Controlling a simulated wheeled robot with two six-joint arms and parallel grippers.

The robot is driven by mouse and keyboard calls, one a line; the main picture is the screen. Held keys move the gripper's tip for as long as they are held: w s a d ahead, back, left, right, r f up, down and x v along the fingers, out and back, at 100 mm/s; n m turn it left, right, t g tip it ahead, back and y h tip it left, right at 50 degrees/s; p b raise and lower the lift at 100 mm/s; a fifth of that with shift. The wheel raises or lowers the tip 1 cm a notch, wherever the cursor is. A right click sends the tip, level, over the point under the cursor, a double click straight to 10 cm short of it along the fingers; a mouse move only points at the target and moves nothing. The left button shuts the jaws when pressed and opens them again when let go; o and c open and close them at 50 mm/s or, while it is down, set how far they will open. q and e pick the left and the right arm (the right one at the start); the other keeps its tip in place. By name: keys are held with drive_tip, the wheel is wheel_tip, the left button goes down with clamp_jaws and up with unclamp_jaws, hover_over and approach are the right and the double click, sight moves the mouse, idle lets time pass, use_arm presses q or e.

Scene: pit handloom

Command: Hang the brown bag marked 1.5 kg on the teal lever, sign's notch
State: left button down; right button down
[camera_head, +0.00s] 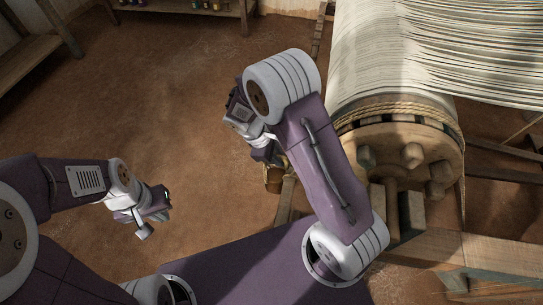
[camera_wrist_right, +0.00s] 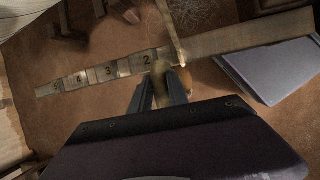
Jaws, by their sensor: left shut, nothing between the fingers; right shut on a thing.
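My right gripper (camera_head: 266,152) hangs beside the loom's roller, partly hidden by my own arm. In the right wrist view its two fingers (camera_wrist_right: 160,84) are closed on a small tan-brown thing, probably the bag's top; no weight mark is readable. A brown bag-like thing (camera_head: 274,180) shows just below this gripper. A pale lever (camera_wrist_right: 110,71) with marks 2, 3, 4 and a faint further one runs behind the fingertips; no teal shows on it. I cannot tell whether the held thing touches it. The sign's notch is not identifiable. My left gripper (camera_head: 158,212) is shut and empty, over the floor.
The wooden roller (camera_head: 400,145) with rope, pegs and white warp threads (camera_head: 390,50) stands right of my right arm. Wooden beams (camera_head: 490,250) lie at lower right. A shelf (camera_head: 180,8) and bench (camera_head: 30,50) stand at the back. The brown floor at left is clear.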

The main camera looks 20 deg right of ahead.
drive_tip(key=shift+s+d+b, duration=0.3)
drive_tip(key=shift+s+d, duration=0.15)
drive_tip(key=shift+d, duration=0.3)
drive_tip(key=shift+s+d+b, duration=0.35)
drive_tip(key=shift+s+d, duration=0.15)
drive_tip(key=shift+d, duration=0.25)
drive_tip(key=shift+s+d+b, duration=0.3)
drive_tip(key=shift+s+d, duration=0.15)
drive_tip(key=shift+d, duration=0.3)
drive_tip(key=shift+f+b, duration=0.55)
drive_tip(key=shift+f, duration=0.25)
drive_tip(key=shift+f, duration=0.3)
drive_tip(key=c, duration=1.2)
unclamp_jaws()
drive_tip(key=p+v, duration=0.3)
drive_tip(key=v, duration=0.6)
